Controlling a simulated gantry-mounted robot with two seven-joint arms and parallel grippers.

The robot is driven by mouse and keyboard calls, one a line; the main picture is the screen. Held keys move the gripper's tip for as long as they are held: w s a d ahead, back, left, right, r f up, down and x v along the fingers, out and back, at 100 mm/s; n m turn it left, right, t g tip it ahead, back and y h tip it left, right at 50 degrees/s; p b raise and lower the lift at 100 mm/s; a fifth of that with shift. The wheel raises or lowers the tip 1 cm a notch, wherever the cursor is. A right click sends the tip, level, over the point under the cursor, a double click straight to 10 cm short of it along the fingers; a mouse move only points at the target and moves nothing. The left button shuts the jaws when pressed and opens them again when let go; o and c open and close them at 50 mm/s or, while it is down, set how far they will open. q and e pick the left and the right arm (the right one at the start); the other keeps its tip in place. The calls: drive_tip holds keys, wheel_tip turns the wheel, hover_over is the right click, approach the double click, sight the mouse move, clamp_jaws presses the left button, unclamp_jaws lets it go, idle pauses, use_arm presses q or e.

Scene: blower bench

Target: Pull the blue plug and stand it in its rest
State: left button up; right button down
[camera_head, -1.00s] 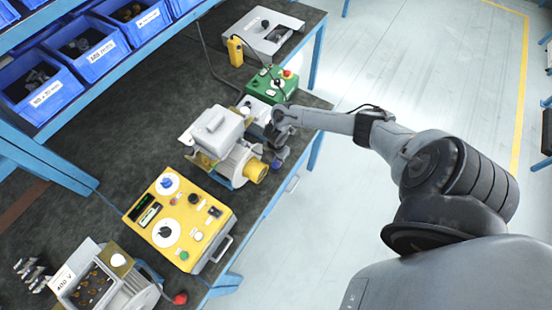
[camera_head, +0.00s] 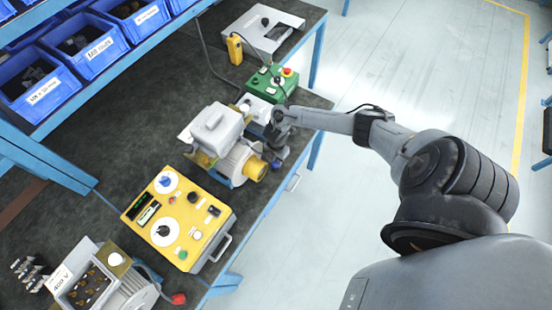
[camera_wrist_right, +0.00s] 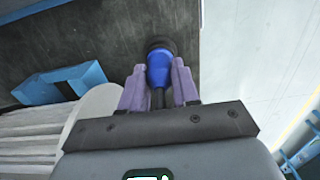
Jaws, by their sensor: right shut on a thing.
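The blue plug (camera_wrist_right: 159,68) shows in the right wrist view, between the two purple fingers of my right gripper (camera_wrist_right: 159,85). The fingers are shut on it, and a dark round part (camera_wrist_right: 160,45) shows at its far end. I cannot tell whether that part belongs to the plug or to something beyond it. In the head view my right gripper (camera_head: 275,153) is beside the grey blower (camera_head: 215,130), at the bench's right edge. I cannot make out the rest. My left gripper is not in view.
A yellow control box (camera_head: 190,240) and a terminal unit (camera_head: 92,278) stand nearer on the bench. A green box (camera_head: 268,84) with a red button and a yellow handheld device (camera_head: 235,49) stand beyond the blower. Blue bins (camera_head: 85,47) line the left shelf.

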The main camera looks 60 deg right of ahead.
drive_tip(key=shift+f, duration=0.3)
drive_tip(key=c, duration=0.8)
unclamp_jaws()
drive_tip(key=shift+o, duration=0.2)
wheel_tip(320, 180, up, 10)
drive_tip(key=shift+f+p, duration=0.1)
drive_tip(key=shift+p, duration=0.55)
drive_tip(key=shift+r, duration=0.55)
